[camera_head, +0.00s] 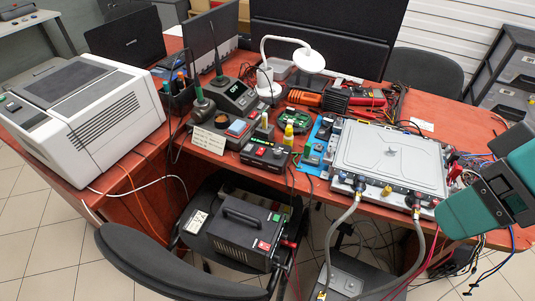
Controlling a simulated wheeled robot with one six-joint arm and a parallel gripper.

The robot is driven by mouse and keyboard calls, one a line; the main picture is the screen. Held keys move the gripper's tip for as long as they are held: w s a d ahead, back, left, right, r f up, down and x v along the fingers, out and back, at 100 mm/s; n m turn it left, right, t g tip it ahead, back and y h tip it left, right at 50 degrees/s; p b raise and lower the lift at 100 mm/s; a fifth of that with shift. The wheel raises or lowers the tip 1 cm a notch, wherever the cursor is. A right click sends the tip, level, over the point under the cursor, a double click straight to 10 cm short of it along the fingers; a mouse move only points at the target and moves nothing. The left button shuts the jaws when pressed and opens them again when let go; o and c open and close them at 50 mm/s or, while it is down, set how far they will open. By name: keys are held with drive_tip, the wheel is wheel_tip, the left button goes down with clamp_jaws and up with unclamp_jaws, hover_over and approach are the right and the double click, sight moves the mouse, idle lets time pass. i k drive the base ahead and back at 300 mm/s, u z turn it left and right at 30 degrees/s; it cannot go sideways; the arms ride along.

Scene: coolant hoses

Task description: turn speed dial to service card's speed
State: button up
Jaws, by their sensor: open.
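A small white card (208,140) with print too small to read stands at the front edge of the red bench. I cannot make out a dial pointer or scale. A black unit with a handle (248,232) and a red switch sits on the chair below; its knobs are also too small to tell. My gripper (488,188), teal and black, is at the right edge, partly cut off. It is open and apart from the card and both boxes.
A large grey lidded case (390,158) with two hoses (341,235) hanging from its front fills the bench's right side. A white lamp (309,60), a soldering station (233,97) and a yellow bottle (288,134) crowd the middle. A chair back (150,268) stands in front.

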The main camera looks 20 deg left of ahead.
sight(276, 153)
drive_tip(key=k, duration=1)
drive_tip(key=u, duration=1.15)
drive_tip(key=i, duration=1.1)
drive_tip(key=z, duration=1.15)
